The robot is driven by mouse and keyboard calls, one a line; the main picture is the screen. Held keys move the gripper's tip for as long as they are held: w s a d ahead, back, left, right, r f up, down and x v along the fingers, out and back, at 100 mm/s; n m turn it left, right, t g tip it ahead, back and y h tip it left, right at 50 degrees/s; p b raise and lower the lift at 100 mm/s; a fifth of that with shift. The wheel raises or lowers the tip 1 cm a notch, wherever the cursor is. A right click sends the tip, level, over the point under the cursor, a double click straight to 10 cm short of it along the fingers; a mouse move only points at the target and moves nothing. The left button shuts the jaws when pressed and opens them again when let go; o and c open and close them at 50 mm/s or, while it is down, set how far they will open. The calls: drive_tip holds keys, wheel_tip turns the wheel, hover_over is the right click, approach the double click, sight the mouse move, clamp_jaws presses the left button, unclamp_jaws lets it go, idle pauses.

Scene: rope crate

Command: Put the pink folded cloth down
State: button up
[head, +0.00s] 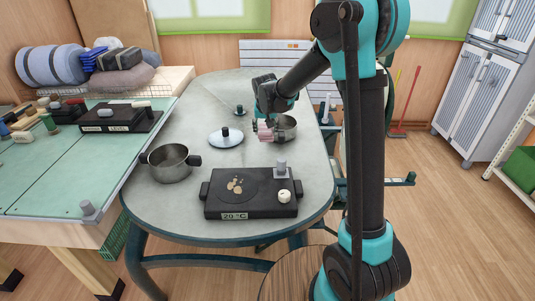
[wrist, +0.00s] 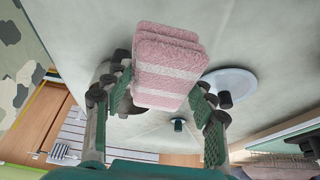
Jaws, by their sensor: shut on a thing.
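The pink folded cloth (head: 265,131), with pale stripes, is held between the fingers of my gripper (head: 268,122) over the grey table (head: 205,100). In the wrist view the cloth (wrist: 167,65) is a thick folded stack, and the gripper (wrist: 165,92) has a green-padded finger on each side of it. It appears raised off the table, but the exact gap under it is hard to tell. In the head view it is just left of a metal pot (head: 286,127), partly hidden by my gripper and the cloth.
A glass lid with a dark knob (head: 226,138) lies left of the cloth. A second pot (head: 170,163) stands at the table's left edge. A black hot plate (head: 225,207) at the front holds several small pieces, a white item and a grey cylinder. Bare table lies between them.

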sight(265, 136)
wheel_tip(265, 136, down, 12)
drive_tip(key=shift+a+r, duration=0.1)
idle(0.4)
drive_tip(key=o, duration=1)
drive_tip(key=v, duration=1.2)
drive_tip(key=s+d+f, duration=0.1)
drive_tip(key=s+d, duration=0.6)
drive_tip(key=s, duration=0.3)
drive_tip(key=s+d+f, duration=0.1)
drive_tip(key=s+d, duration=0.6)
drive_tip(key=s, duration=0.2)
drive_tip(key=s+d+f, duration=0.1)
drive_tip(key=s+d, duration=0.6)
drive_tip(key=s, duration=0.3)
drive_tip(key=shift+s+f, duration=0.35)
drive_tip(key=shift+f, duration=0.05)
